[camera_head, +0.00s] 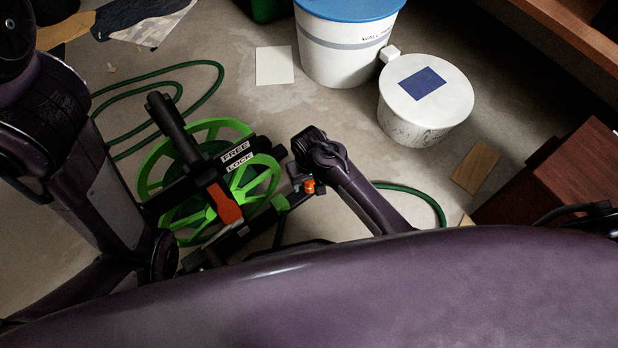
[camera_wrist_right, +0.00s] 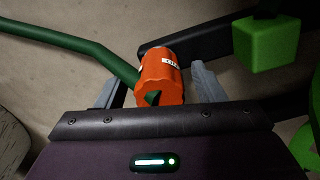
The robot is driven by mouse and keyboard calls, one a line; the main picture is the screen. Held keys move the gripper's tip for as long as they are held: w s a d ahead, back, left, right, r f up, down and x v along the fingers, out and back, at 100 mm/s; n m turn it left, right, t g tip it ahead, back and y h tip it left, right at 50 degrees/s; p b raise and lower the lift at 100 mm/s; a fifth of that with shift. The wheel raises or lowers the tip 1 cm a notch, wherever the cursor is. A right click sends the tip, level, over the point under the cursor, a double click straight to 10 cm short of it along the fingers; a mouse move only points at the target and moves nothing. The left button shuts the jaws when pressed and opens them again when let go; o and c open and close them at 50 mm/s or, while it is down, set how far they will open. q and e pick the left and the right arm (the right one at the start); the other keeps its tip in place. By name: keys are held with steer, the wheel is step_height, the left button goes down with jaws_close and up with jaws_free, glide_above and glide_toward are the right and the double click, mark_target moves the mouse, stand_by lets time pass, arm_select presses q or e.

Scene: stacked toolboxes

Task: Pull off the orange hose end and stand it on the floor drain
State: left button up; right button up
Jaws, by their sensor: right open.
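The orange hose end (camera_wrist_right: 161,82) sits between the two grey fingers of my right gripper (camera_wrist_right: 155,88) in the right wrist view, with space on both sides. The green hose (camera_wrist_right: 75,45) runs into it. In the head view the orange hose end (camera_head: 309,186) shows as a small spot beside the green hose reel (camera_head: 262,180), under my right wrist. My right gripper (camera_head: 299,184) is open there, its fingers mostly hidden. My left arm is along the left edge; its gripper does not show. I cannot make out a floor drain.
A white bucket with a blue lid (camera_head: 345,45) and a low white tub (camera_head: 428,100) stand at the back. A white sheet (camera_head: 275,65) and a brown panel (camera_head: 475,166) lie on the floor. A dark red-brown box (camera_head: 550,180) stands at right. Green hose (camera_head: 160,72) loops behind the reel.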

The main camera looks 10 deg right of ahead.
steer(key=shift+c, duration=0.4)
steer(key=c, duration=1.1)
steer(key=shift+r+p, duration=2.15)
steer(key=shift+p, duration=0.55)
step_height(320, 180, up, 4)
steer(key=p, duration=0.5)
steer(key=shift+f, duration=0.1)
step_height(320, 180, down, 5)
steer(key=b, duration=0.6)
steer(key=shift+r, duration=0.25)
